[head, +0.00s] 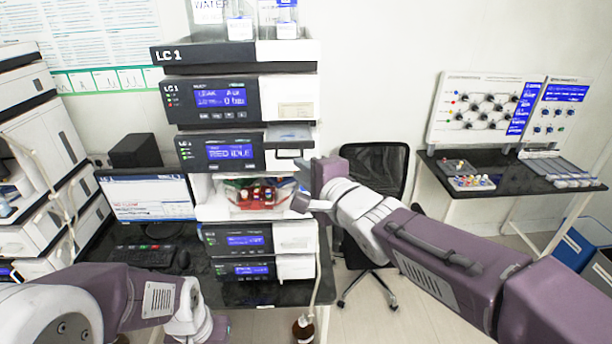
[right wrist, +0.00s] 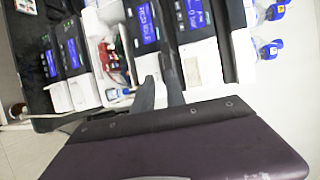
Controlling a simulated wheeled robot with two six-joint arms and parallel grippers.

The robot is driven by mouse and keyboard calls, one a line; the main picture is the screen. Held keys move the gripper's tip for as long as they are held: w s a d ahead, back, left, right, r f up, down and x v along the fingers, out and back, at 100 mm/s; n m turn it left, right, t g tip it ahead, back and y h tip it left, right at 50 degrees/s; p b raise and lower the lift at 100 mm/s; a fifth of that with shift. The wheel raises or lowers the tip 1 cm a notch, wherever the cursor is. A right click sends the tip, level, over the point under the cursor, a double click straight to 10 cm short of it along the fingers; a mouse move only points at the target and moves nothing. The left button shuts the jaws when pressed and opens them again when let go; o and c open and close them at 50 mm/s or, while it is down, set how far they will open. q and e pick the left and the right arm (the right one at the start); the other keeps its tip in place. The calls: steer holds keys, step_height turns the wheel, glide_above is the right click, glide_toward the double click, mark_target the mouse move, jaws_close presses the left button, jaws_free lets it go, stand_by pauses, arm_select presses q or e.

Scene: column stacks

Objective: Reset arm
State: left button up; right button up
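My right arm reaches in from the right of the head view. Its gripper (head: 300,196) is in front of the stack's open column compartment (head: 210,208), to its right side. In the right wrist view the two dark fingers (right wrist: 158,90) stand apart with a gap between them, and I see nothing held. My left arm (head: 150,300) is folded low at the lower left of the head view; its fingers are not visible. The LC 1 stack (head: 165,55) stands upright on the desk, and its open compartment holds small red and green parts (head: 258,192).
A monitor (head: 147,198) and keyboard (head: 145,256) are left of the stack. A black chair (head: 375,165) is behind my right arm. A side bench (head: 520,182) with a valve panel (head: 480,108) is at the right. Solvent bottles (head: 240,28) top the stack.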

steer(key=shift+v, duration=1)
steer(key=shift+w, duration=0.1)
steer(key=d+f+g+h+b, duration=0.2)
steer(key=d+f+b, duration=0.2)
steer(key=f, duration=0.7)
steer(key=s+d+f+g+h+b, duration=0.1)
steer(key=d+f+b, duration=0.35)
steer(key=f, duration=0.65)
steer(key=d+f+g+h+b, duration=0.25)
steer(key=f+b, duration=0.25)
steer(key=f, duration=0.6)
steer(key=s+d+f+n+g+b, duration=0.1)
steer(key=s+d+f+n+g, duration=0.2)
steer(key=s+f+n+g, duration=0.4)
steer(key=s+f+n, duration=0.7)
steer(key=s, duration=0.3)
steer(key=shift+d+g, duration=0.2)
steer(key=shift+g, duration=0.15)
